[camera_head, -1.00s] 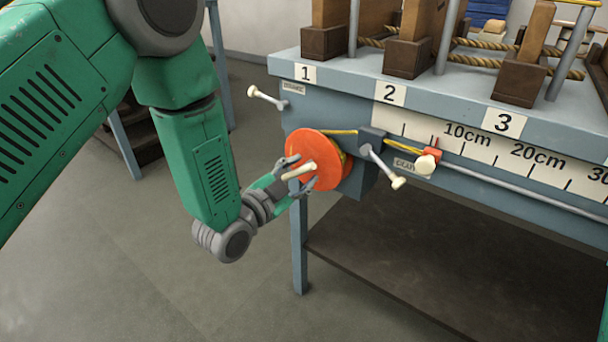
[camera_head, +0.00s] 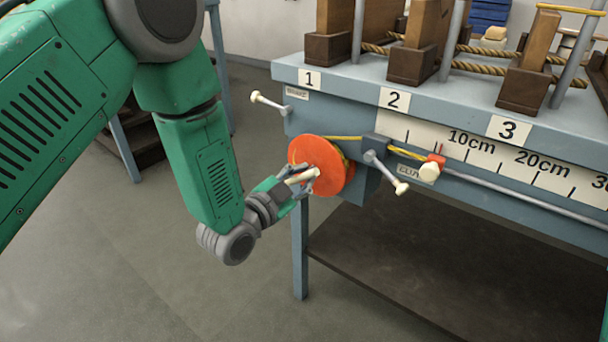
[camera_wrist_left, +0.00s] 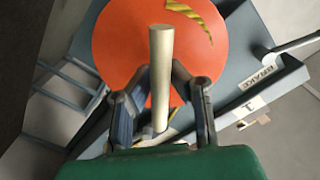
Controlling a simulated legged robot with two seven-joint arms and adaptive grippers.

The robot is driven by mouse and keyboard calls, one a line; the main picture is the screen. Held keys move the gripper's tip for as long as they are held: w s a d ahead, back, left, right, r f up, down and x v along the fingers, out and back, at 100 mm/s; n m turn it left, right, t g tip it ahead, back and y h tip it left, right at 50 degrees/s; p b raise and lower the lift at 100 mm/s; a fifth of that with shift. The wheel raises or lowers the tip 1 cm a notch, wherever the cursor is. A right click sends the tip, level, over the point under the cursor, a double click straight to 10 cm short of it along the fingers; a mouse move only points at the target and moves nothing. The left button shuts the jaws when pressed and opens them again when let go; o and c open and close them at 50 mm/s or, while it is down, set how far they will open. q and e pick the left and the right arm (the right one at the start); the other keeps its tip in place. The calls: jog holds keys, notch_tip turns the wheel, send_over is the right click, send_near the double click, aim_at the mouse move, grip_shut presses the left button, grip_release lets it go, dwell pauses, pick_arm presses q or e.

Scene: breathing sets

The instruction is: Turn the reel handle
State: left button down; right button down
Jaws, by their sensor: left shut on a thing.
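The reel is an orange disc (camera_head: 335,178) on the left end of the blue-grey bench, with yellow cord on it. Its handle is a pale cream peg (camera_head: 303,176) standing out from the disc face. My left gripper (camera_head: 299,181) is shut on the handle, with a finger on each side. In the left wrist view the handle (camera_wrist_left: 161,60) points up the picture between the two fingers (camera_wrist_left: 160,92), with the orange disc (camera_wrist_left: 118,45) behind. My right gripper is not in view.
A lever (camera_head: 270,103) sticks out left, by a label reading BRAKE in the wrist view. Another lever (camera_head: 385,172) stands right of the reel, near a red and cream slider (camera_head: 432,169) on a marked scale. Wooden blocks and ropes (camera_head: 480,64) stand on the bench.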

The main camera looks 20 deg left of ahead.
pick_arm(q)
jog(key=shift+s+f+n+p, duration=0.2)
jog(key=shift+n+p, duration=0.25)
jog(key=shift+n, duration=0.35)
jog(key=shift+f, duration=0.15)
dwell(1.0)
jog(key=c, duration=1.4)
grip_release()
jog(key=shift+c, duration=0.2)
jog(key=shift+w+r, duration=0.1)
jog(key=shift+r, duration=0.1)
jog(key=v, duration=1.2)
